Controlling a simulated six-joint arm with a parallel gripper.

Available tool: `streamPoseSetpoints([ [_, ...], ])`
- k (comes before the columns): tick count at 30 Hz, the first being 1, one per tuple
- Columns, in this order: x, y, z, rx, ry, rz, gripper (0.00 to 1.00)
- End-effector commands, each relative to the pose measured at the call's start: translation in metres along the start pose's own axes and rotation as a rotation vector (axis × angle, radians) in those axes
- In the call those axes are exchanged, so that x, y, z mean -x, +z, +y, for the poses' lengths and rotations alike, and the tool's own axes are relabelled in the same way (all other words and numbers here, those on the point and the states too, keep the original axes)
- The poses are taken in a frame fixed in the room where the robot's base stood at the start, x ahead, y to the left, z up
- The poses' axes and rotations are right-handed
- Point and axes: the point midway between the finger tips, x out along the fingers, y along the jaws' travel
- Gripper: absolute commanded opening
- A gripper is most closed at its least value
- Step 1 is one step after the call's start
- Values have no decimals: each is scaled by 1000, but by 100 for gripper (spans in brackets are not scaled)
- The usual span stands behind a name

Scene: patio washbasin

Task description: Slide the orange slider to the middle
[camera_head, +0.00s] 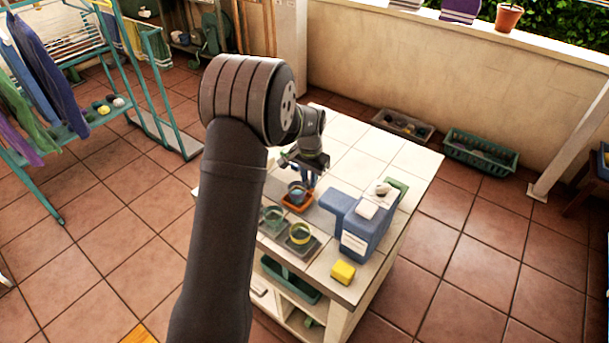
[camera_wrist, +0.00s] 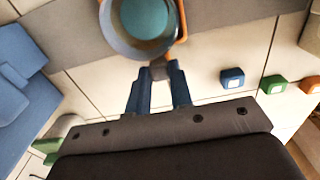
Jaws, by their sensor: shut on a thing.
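The orange slider (camera_head: 297,203) is a small orange tray-like piece on the tiled counter, with a blue-grey cup (camera_head: 297,189) standing in it. In the wrist view its orange edge (camera_wrist: 182,20) shows beside the round cup (camera_wrist: 145,45), at the top of the picture. My gripper (camera_head: 303,174) reaches down at the far side of the slider. In the wrist view the blue fingers (camera_wrist: 158,73) are shut on a small grey-brown grip at the slider's near edge. The grip is partly hidden between the fingertips, and the slider's lower part is hidden by the cup.
Two cups, one greenish (camera_head: 272,217) and one with a yellowish rim (camera_head: 300,235), stand in front. A blue box-like unit (camera_head: 365,222) is to the right, with a yellow block (camera_head: 343,272) near the edge. Small blue (camera_wrist: 232,78), green (camera_wrist: 273,84) and orange (camera_wrist: 310,85) blocks lie right in the wrist view.

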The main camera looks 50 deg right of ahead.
Motion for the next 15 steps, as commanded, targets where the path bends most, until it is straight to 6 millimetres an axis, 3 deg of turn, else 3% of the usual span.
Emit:
streamPoseSetpoints([
  [2,0,0,0,0,0,2,0],
  [3,0,0,0,0,0,2,22],
  [6,0,0,-1,0,0,2,41],
  [15,1,0,-1,0,0,1,42],
])
